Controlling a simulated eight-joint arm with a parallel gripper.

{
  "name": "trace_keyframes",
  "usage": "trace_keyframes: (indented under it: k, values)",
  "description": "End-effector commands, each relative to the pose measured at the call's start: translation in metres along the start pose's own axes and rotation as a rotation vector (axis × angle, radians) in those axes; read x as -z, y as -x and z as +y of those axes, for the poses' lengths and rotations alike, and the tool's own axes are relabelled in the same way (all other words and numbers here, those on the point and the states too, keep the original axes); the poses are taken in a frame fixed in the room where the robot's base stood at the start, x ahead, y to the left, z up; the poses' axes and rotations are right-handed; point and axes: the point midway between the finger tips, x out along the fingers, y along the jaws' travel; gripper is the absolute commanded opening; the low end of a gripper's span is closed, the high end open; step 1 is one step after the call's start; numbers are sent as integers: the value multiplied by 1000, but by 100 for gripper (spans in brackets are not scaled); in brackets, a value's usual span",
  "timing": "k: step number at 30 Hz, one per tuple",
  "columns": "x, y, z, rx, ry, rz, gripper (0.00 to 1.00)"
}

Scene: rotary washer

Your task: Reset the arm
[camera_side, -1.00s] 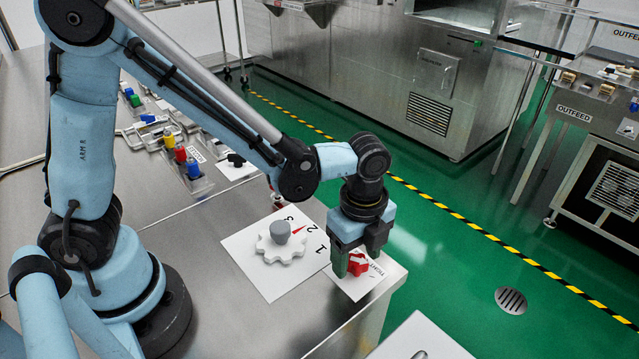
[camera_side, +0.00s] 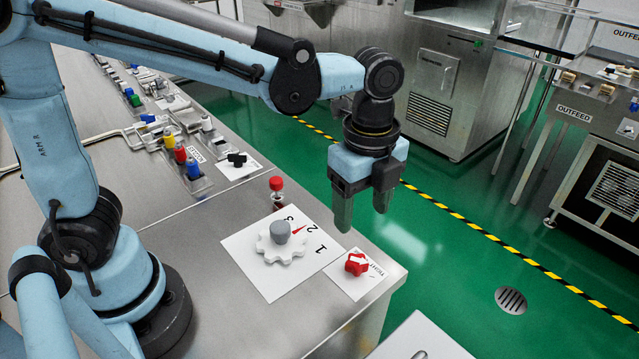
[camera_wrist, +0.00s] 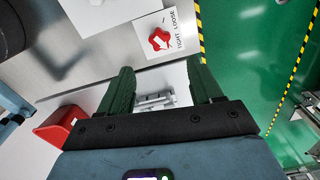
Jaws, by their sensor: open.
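My gripper (camera_side: 362,208) is open and empty in the side view. It hangs with its fingers pointing down, raised above the right corner of the steel table (camera_side: 215,262). The red knob (camera_side: 356,263) sits on its white card below the gripper, and nothing touches it. In the wrist view the red knob (camera_wrist: 160,39) shows beyond the open fingers (camera_wrist: 163,84), on the card marked "TIGHT LOOSE". The white notched dial (camera_side: 281,247) with a grey centre knob sits on a white card marked with numbers, left of the red knob.
A red-capped item (camera_side: 276,187) stands behind the dial card. A black knob (camera_side: 237,160) sits on another card. Coloured bottles (camera_side: 180,153) stand in holders farther back. A red bin (camera_wrist: 60,127) shows in the wrist view. Green floor lies past the table edge.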

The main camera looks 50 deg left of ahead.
Motion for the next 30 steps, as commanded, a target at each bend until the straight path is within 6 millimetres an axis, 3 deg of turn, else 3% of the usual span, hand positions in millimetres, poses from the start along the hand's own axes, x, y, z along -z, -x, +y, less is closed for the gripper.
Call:
trace_keyframes:
  k: [6, 19, 23, 30]
  values:
    - [0, 11, 0, 0, 0, 0, 65]
    - [-8, 13, 2, 22, 66, 7, 65]
    - [-31, 18, 8, 98, 290, 38, 65]
    - [-87, 20, 27, 301, 905, 174, 65]
